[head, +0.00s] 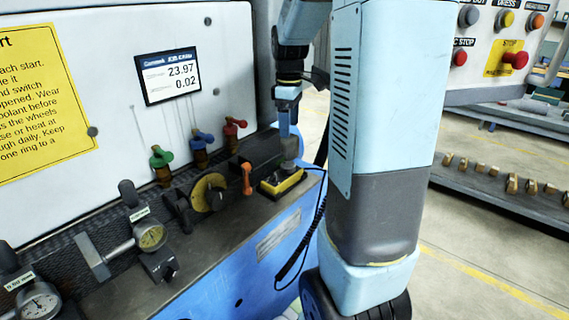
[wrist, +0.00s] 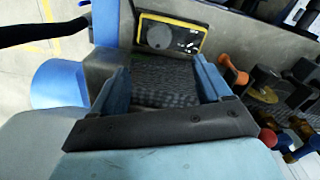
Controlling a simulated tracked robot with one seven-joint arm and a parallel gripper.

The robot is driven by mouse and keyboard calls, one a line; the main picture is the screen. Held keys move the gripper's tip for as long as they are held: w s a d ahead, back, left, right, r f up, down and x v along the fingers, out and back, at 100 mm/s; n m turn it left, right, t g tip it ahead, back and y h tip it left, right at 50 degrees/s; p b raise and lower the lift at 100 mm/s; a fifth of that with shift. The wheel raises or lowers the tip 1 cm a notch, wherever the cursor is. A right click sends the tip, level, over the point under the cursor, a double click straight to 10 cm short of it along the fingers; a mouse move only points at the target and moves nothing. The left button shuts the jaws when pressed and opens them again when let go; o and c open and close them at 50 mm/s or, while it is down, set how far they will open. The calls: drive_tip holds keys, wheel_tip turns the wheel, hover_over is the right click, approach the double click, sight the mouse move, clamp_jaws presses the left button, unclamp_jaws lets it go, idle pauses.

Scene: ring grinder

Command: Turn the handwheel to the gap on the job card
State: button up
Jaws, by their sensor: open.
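A yellow-edged control box (head: 283,182) sits on the machine's ledge, with a coiled black cable beside it. In the wrist view the box (wrist: 200,55) shows a dark face with a round grey dial, likely the handwheel (wrist: 158,37). My gripper (head: 288,128) points down above the box in the head view. In the wrist view my gripper (wrist: 162,82) is open and empty, its two blue fingers wide apart, with the box beyond them. The display (head: 170,76) reads 23.97 and 0.02. I cannot make out a job card.
Left of the box are an orange-handled lever (head: 246,178), a yellow-faced black knob (head: 209,192) and green, blue and red valves (head: 198,145). Dial gauges (head: 150,237) stand nearer. A yellow notice (head: 42,100) hangs at left; a button panel (head: 485,45) is upper right.

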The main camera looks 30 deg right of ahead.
sight(288, 165)
wheel_tip(288, 165, down, 13)
drive_tip(key=shift+f, duration=0.1)
idle(0.4)
